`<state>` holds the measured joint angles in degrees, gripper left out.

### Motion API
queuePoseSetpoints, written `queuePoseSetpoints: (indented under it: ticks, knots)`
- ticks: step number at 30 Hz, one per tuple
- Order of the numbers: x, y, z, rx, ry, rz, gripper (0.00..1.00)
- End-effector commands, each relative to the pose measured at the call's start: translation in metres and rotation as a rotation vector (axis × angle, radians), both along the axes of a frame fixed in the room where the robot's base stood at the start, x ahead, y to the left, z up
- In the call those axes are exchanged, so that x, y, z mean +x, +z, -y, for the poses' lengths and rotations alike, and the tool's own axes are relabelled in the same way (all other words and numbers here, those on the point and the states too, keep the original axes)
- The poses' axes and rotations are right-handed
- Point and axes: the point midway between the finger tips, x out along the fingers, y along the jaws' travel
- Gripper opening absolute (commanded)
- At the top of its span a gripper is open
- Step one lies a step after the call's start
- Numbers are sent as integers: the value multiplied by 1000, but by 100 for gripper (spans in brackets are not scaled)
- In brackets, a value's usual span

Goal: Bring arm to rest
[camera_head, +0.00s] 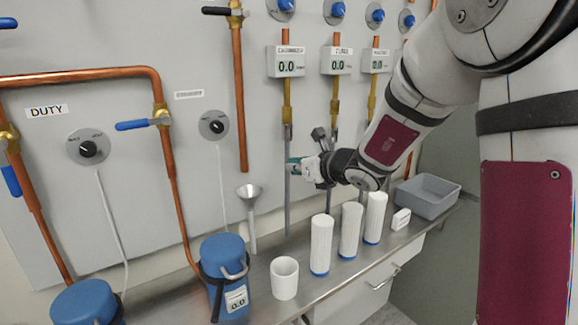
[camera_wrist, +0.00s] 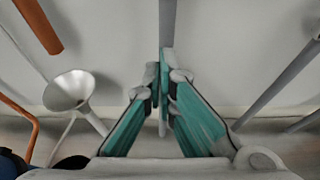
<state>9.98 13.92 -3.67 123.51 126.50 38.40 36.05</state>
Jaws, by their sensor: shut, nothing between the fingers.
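My gripper (camera_head: 292,165) is at the end of my arm, which reaches in from the right in the head view. It is raised above the metal counter, close to a thin vertical grey pipe (camera_head: 287,195). In the wrist view, the teal fingers of my gripper (camera_wrist: 163,78) meet at their tips with nothing between them. The grey pipe (camera_wrist: 167,22) shows just beyond the fingertips; I cannot tell whether they touch it.
Blue canisters (camera_head: 226,275) are at the front left. Copper pipes (camera_head: 240,100) and gauges (camera_head: 287,62) line the wall.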

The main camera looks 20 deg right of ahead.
Motion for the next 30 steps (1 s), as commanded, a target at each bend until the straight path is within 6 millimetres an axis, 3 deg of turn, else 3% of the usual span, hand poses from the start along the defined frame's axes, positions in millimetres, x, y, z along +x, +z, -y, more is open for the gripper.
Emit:
queuePoseSetpoints:
  ticks: [3, 9, 15, 21, 26, 30]
  knots:
    - [-29, 16, 10, -2, -4, 5, 0]
    - [-64, 28, 21, -1, -3, 4, 0]
    - [-84, 35, 27, -1, -2, 2, 0]
    - [-89, 36, 27, -3, 2, 2, 0]
    - [-105, 48, 3, -102, 115, 27, 0]
    - [-147, 65, -46, -341, 374, 91, 0]
